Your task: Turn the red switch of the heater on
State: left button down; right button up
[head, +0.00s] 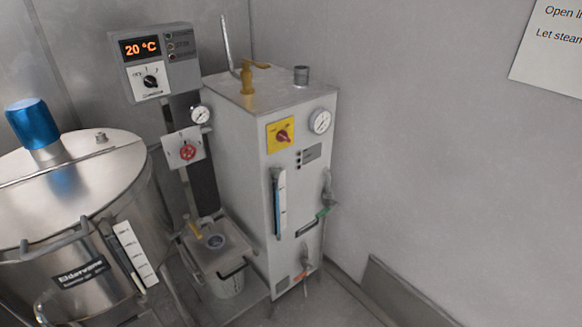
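The heater looks to be the tall grey metal cabinet (238,130) in the middle of the head view. A red rotary switch (283,136) sits on a yellow square plate (272,145) high on its front face. The small size of the knob leaves its exact position unclear. Nothing touches the switch. Neither my left nor my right gripper shows in the head view.
A steel tank (75,185) with a blue cap (33,123) stands at left. A control box (155,60) reads 20 °C.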

aim_at(281, 136)
jog(key=z, duration=0.75)
jog(key=k, duration=0.2)
jog(key=u, duration=1.65)
jog(key=i, duration=1.1)
jog(key=z, duration=0.35)
